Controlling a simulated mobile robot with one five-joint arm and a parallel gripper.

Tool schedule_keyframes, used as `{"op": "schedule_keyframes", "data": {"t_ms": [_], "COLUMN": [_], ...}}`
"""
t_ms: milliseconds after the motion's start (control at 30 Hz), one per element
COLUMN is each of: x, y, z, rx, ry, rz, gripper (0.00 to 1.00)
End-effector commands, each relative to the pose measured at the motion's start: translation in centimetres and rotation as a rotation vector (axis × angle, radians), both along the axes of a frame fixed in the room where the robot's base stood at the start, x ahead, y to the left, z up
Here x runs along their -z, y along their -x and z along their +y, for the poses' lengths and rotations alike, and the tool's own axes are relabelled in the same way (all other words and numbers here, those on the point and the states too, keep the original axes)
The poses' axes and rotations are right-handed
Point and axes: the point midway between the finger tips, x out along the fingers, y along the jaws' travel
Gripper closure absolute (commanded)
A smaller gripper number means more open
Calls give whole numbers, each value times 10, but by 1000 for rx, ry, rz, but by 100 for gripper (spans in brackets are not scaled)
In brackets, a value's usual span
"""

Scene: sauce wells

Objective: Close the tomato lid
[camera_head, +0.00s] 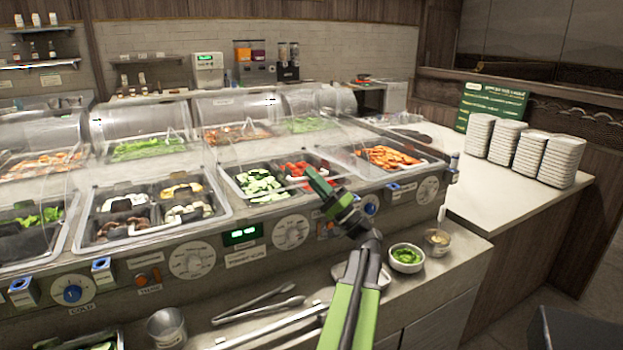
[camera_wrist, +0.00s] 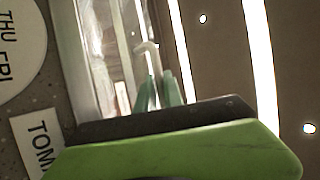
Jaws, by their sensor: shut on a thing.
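The tomato well holds red tomato pieces (camera_head: 294,169) beside the cucumber, in the middle of the counter. My gripper (camera_head: 316,178) is over its front right side and partly covers it. In the wrist view the fingertips (camera_wrist: 160,90) are close together on a thin pale piece, seemingly the handle of the clear tomato lid (camera_wrist: 112,50). A label starting "TOM" (camera_wrist: 38,140) is beside it. The lid's outline is hard to make out in the head view, and I cannot tell its angle.
Carrots (camera_head: 388,157) and cucumber (camera_head: 260,184) fill neighbouring wells. Dials (camera_head: 291,232) line the front panel. Tongs (camera_head: 258,310), a green-filled bowl (camera_head: 406,258) and a small cup (camera_head: 437,242) are on the front ledge. Plate stacks (camera_head: 545,158) stand at right; the white counter before them is clear.

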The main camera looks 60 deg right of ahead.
Motion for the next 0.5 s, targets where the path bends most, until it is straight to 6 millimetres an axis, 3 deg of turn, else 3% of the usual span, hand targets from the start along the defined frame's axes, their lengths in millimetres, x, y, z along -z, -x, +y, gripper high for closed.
{"op": "schedule_keyframes", "data": {"t_ms": [167,200,333,500], "x": [-1,-1,-1,-1], "y": [3,3,2,2], "z": [-4,-4,-4,-2], "rx": [11,11,9,7], "ry": [-6,-5,-4,-3], "rz": [-3,-3,-2,-2], "gripper": [100,86,69,67]}}
